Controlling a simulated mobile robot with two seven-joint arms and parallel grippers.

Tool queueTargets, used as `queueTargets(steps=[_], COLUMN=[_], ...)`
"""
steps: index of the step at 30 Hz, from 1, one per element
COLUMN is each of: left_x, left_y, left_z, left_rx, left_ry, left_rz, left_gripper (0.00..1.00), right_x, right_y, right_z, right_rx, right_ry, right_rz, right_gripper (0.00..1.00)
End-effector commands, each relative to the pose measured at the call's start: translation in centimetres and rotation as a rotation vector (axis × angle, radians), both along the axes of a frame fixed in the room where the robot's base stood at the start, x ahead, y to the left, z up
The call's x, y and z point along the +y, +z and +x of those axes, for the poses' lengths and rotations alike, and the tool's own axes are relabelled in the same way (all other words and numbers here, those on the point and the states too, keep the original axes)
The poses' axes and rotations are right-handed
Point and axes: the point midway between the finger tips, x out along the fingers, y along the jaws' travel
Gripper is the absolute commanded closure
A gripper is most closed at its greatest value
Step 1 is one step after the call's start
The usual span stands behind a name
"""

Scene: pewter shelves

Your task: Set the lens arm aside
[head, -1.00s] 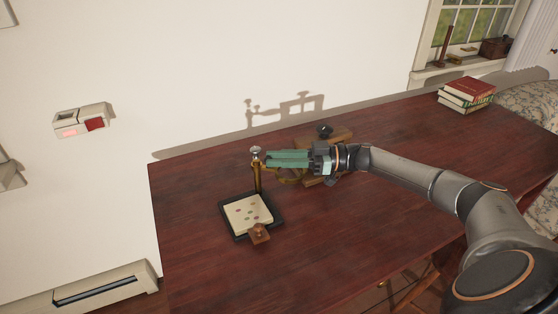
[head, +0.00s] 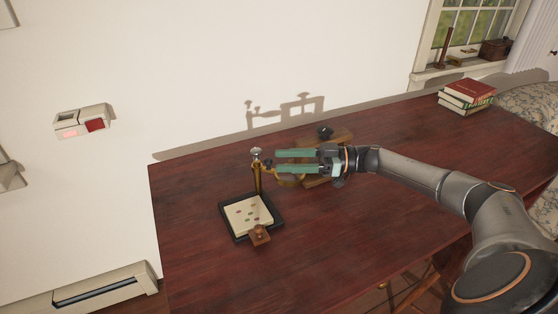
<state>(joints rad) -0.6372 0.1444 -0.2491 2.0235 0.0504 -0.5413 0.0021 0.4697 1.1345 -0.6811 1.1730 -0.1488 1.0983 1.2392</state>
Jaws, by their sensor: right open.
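A brass post with a pale knob (head: 257,155) stands upright at the far edge of a black tray. A brass arm (head: 290,181), which looks like the lens arm, shows partly below and behind my right gripper; much of it is hidden. My right gripper (head: 277,162) has green fingers, spread apart and pointing left toward the post. It is open, and I see nothing held between the fingers. My left gripper is not in view.
The black tray (head: 224,220) holds a cream plate (head: 240,208) with several spots, and a small wooden block (head: 259,235) sits at its front edge. A wooden stand (head: 340,136) is behind my gripper. Stacked books (head: 467,94) lie far right.

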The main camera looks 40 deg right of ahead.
Motion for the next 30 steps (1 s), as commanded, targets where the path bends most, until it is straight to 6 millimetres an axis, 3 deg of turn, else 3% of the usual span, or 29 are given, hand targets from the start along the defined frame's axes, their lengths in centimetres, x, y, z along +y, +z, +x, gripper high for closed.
queueTargets(steps=[9, 15, 26, 30], left_x=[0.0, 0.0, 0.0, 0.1], left_y=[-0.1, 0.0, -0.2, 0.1], left_z=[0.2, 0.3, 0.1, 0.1], left_rx=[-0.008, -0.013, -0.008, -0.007], left_ry=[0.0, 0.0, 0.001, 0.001], left_rz=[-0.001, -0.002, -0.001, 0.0], left_gripper=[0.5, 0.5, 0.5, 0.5], right_x=[-5.8, -7.9, -8.4, -8.0], right_y=[-0.2, -0.1, 0.0, 0.1], right_z=[-4.0, -5.5, -5.9, -5.8], right_rx=[0.004, 0.001, -0.001, -0.01], right_ry=[-0.002, 0.0, 0.002, 0.003], right_rz=[-0.002, -0.001, 0.0, -0.002], right_gripper=[0.43, 0.43, 0.43, 0.58])
